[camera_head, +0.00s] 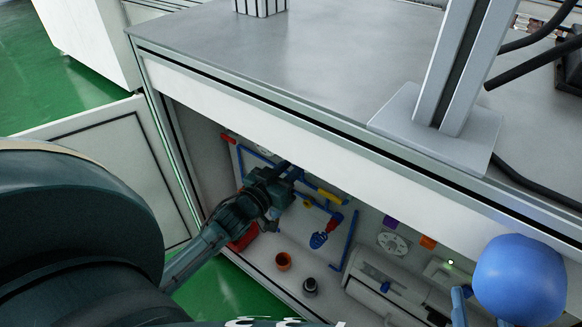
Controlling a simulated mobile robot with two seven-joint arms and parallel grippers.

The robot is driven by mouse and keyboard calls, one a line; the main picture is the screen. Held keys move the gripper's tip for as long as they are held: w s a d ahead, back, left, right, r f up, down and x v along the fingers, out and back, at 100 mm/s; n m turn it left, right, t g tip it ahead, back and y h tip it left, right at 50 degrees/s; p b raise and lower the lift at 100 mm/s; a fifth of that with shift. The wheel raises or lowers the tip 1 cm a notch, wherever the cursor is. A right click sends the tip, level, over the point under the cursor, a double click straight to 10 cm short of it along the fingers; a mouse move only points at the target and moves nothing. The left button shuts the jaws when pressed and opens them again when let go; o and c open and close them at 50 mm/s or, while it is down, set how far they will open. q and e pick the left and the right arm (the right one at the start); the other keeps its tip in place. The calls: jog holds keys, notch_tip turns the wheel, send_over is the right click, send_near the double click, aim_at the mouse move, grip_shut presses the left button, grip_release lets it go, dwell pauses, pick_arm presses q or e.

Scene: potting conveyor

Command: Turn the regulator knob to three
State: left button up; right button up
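My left gripper (288,177) reaches into the open cabinet under the worktop, close to the back panel with blue pipes (350,240). Its fingers are dark and small here, and I cannot tell whether they are open or shut or touch anything. I cannot make out a regulator knob with numbers; it may be hidden behind the gripper. A blue fitting with a red handle (333,222) sits on the panel to the right of the gripper. A round white disc with holes (392,243) is farther right. My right gripper is not in view.
The grey worktop (300,70) overhangs the cabinet. An open white door (110,150) stands at left. An orange cup (283,261) and a dark round part (310,285) are low inside.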

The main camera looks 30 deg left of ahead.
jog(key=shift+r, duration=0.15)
pick_arm(q)
jog(key=shift+d+m+p, duration=0.15)
jog(key=shift+m+p, duration=2.65)
jog(key=shift+m, duration=6)
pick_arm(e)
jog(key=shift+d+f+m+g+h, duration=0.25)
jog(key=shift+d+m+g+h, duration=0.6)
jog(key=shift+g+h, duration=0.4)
